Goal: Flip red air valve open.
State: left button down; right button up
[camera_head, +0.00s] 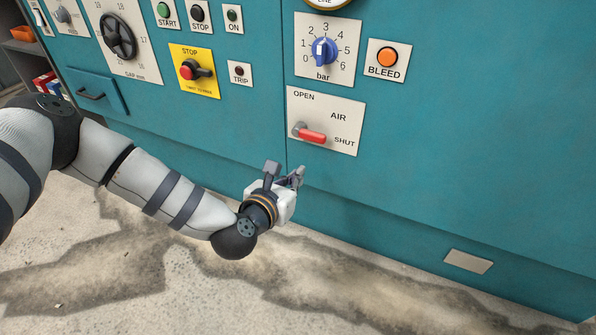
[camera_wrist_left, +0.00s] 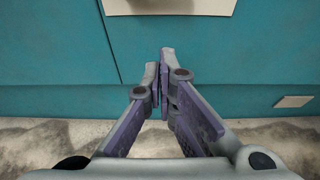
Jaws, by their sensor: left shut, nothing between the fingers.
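The red air valve handle (camera_head: 312,136) sits on a white AIR plate (camera_head: 338,103) on the teal machine front. Its lever lies nearly level and points right, toward the SHUT label; OPEN is printed at the upper left. My left gripper (camera_head: 298,175) is below the plate, in front of the panel, apart from the handle. In the left wrist view my left gripper (camera_wrist_left: 165,58) shows its fingers together with nothing between them. The lower edge of a white plate (camera_wrist_left: 170,5) shows at the top of that view; the handle is not seen there. My right gripper is out of view.
Above the valve are a blue bar dial (camera_head: 325,52) and an orange BLEED button (camera_head: 387,57). A red stop switch on a yellow plate (camera_head: 196,80) and a drawer handle (camera_head: 91,96) are to the left. The panel right of the valve is bare.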

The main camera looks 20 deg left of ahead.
aim_at(310, 133)
pick_arm(q)
jog(key=b+x, duration=0.1)
jog(key=x, duration=0.1)
jog(key=b+x, duration=0.1)
jog(key=x, duration=0.4)
jog(key=shift+w+f+b, duration=0.3)
jog(key=shift+f+b, duration=0.1)
notch_tip(310, 133, up, 4)
jog(key=shift+f+p, duration=0.2)
jog(key=shift+p, duration=0.35)
jog(key=shift+s+r, duration=0.1)
jog(key=shift+r, duration=0.4)
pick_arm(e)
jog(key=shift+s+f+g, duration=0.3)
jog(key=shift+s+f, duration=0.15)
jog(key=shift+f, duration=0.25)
